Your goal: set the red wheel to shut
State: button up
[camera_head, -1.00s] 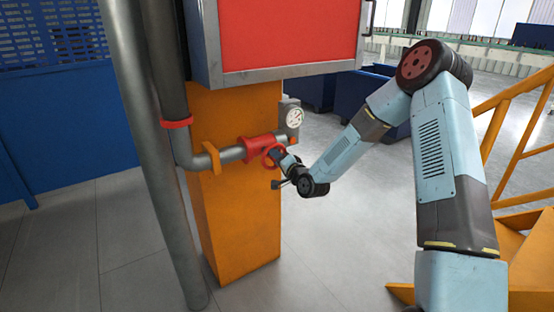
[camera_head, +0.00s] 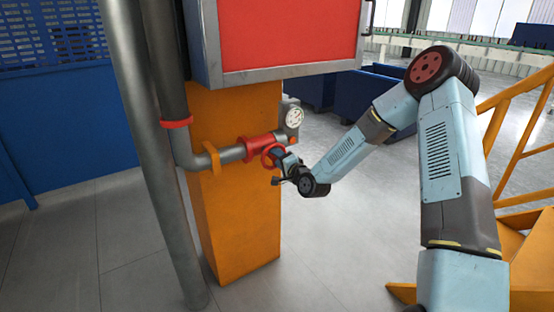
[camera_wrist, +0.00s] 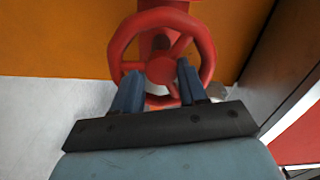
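The red wheel (camera_wrist: 202,45) sits on a red valve body at the end of a grey pipe. In the head view the red wheel (camera_head: 267,157) is small and partly covered by my gripper (camera_head: 279,158). In the wrist view my gripper (camera_wrist: 158,78) has its two blue fingers apart, one on each side of the hub, over the lower part of the wheel. The fingers overlap the lower rim; whether they touch the rim or a spoke I cannot tell.
A round gauge (camera_head: 294,117) stands just above the valve. The grey pipe (camera_head: 232,154) runs left past an orange pillar (camera_head: 236,220). A red-fronted cabinet (camera_head: 288,35) hangs above. Orange railing (camera_head: 520,150) stands at the right. The floor between is clear.

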jog(key=shift+o, duration=0.4)
jog(key=v, duration=1.3)
jog(key=shift+s+d, duration=0.2)
jog(key=shift+s, duration=0.05)
